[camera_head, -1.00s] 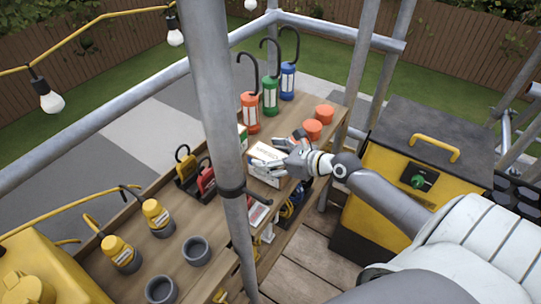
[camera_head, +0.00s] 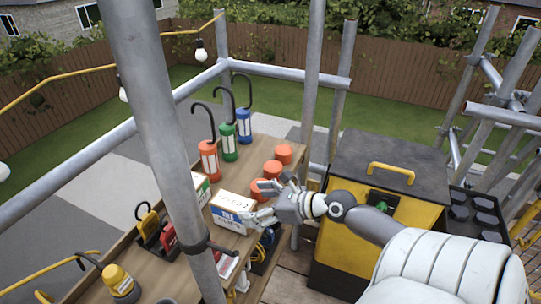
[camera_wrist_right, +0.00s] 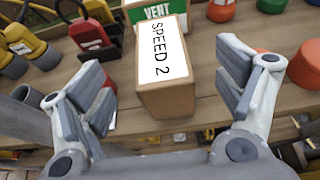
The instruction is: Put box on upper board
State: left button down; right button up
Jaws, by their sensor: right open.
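A cardboard box (camera_head: 232,211) with a white top label and a blue side marking sits on the wooden upper board (camera_head: 258,155). In the right wrist view the box (camera_wrist_right: 162,72) reads "SPEED 2" and lies between my spread fingers. My right gripper (camera_head: 261,203) is open at the box's right side in the head view. In the right wrist view my right gripper (camera_wrist_right: 168,98) has a finger on either side of the box, with gaps visible. My left gripper is out of view.
A green-labelled box (camera_head: 201,189) stands behind it. Orange cups (camera_head: 272,170) and hooked lamps (camera_head: 209,160) stand farther back. A scaffold pole (camera_head: 165,130) crosses in front. A yellow-black chest (camera_head: 385,170) stands right of the board.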

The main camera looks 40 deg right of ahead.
jog(key=shift+v, duration=2.4)
jog(key=s+d+f+n+g+h, duration=0.1)
jog(key=d+f+n+h, duration=0.1)
jog(key=d+f, duration=0.35)
jog(key=s+d+f+n+g+h, duration=0.1)
jog(key=d+f, duration=0.1)
jog(key=f, duration=0.7)
jog(key=s+f+n+g+h, duration=0.15)
jog(key=s+f+n, duration=0.25)
jog(key=f, duration=0.5)
jog(key=s+f+n+g+h, duration=0.1)
jog(key=s+f+n+g, duration=0.2)
jog(key=f, duration=0.7)
jog(key=s+a+f+n+g, duration=0.5)
jog(key=s+a+f+n, duration=1.5)
jog(key=s+f+n, duration=0.2)
jog(key=s+n, duration=0.2)
jog(key=shift+s+a+f, duration=0.25)
jog(key=shift+s+a, duration=0.05)
jog(key=shift+s, duration=0.1)
jog(key=shift+y, duration=0.25)
